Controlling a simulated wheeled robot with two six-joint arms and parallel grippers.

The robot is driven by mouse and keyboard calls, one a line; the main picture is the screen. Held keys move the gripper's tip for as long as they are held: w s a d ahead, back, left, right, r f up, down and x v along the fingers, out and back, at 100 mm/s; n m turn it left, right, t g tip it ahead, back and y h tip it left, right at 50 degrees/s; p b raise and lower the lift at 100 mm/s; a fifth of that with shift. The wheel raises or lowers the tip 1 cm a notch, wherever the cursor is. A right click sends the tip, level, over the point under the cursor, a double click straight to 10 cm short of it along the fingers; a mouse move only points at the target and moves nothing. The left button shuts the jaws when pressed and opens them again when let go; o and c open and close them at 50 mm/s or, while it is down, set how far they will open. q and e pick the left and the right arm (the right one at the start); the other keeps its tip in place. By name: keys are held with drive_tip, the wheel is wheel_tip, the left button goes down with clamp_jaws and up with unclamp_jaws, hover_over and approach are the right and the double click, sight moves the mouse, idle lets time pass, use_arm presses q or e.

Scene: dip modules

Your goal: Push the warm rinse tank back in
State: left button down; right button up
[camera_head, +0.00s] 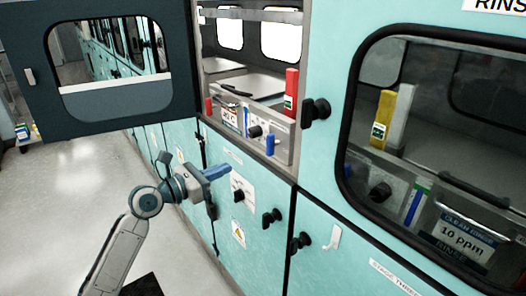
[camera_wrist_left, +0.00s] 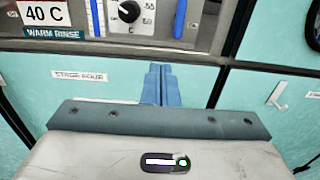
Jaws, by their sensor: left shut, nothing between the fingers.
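The warm rinse tank (camera_head: 240,119) is a grey metal tank in the open cabinet compartment. Its front panel carries a "40 C" label, a black knob and blue and red handles. The panel stands near the compartment's front sill; how far it sticks out is hard to tell. In the left wrist view, the tank's "40 C WARM RINSE" panel (camera_wrist_left: 67,20) is at the top. My left gripper (camera_head: 226,170) is in front of the cabinet, below the tank, its blue fingers (camera_wrist_left: 160,72) shut and empty. It appears apart from the tank. My right gripper is not in view.
A dark windowed door (camera_head: 108,104) stands open at the left of the compartment. At the right is a closed window (camera_head: 445,140) with a "clean rinse 10 ppm" tank behind it. Black knobs (camera_head: 272,217) and a white hook (camera_head: 332,238) stick out of the teal panels.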

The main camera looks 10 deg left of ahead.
sight(275, 146)
use_arm(q)
drive_tip(key=p+x, duration=0.3)
drive_tip(key=x, duration=1)
drive_tip(key=shift+w+d+r, duration=0.1)
drive_tip(key=shift+w+d, duration=0.05)
drive_tip(key=shift+d, duration=0.05)
drive_tip(key=p+x, duration=0.1)
drive_tip(key=x, duration=0.3)
drive_tip(key=shift+w+d+r, duration=0.15)
drive_tip(key=shift+w+r, duration=0.05)
drive_tip(key=shift+w, duration=0.1)
drive_tip(key=shift+s, duration=0.1)
drive_tip(key=shift+r, duration=0.1)
